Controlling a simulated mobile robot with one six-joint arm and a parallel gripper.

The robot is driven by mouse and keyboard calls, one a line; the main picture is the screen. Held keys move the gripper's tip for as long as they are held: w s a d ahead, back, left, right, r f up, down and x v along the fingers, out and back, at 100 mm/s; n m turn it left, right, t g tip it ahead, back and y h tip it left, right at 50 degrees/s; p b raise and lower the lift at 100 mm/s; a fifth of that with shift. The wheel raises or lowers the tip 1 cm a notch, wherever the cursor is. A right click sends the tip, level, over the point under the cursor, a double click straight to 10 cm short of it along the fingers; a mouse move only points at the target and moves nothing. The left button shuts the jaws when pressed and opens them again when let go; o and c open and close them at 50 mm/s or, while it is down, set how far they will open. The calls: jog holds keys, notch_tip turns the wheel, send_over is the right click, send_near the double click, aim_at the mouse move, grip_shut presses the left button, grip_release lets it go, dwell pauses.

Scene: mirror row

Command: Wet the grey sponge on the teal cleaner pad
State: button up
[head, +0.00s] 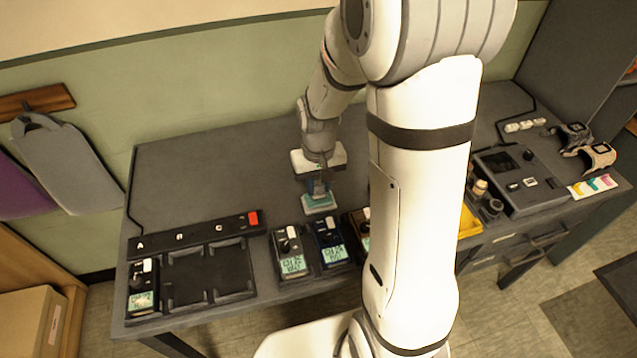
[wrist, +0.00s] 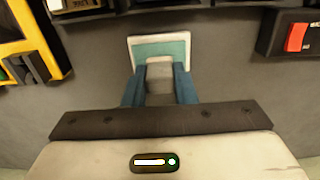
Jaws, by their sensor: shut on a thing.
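The grey sponge (wrist: 160,74) is between the blue fingers of my gripper (wrist: 160,82) in the wrist view. My gripper (head: 318,187) is shut on it and points down at the desk in the head view. The teal cleaner pad (wrist: 178,48) has a pale border and lies flat just beyond the fingertips in the wrist view. In the head view the pad (head: 319,205) is directly below the gripper. The sponge overlaps the pad in the wrist view, but I cannot tell whether they touch. The sponge is not clear in the head view.
Several handheld meters (head: 291,254) stand along the desk's front edge. Left of them is a lettered dock (head: 208,273) with a red block (head: 253,217). A yellow tray (head: 468,222) is partly hidden by my arm. A dark console (head: 517,180) stands right. The desk's back left is clear.

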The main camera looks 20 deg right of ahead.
aim_at(319, 183)
jog(key=shift+f+b, duration=0.7)
jog(key=shift+f, duration=0.2)
dwell(1.4)
jog(key=shift+r+p, duration=2.65)
jog(key=shift+r, duration=0.95)
jog(key=shift+f, duration=0.1)
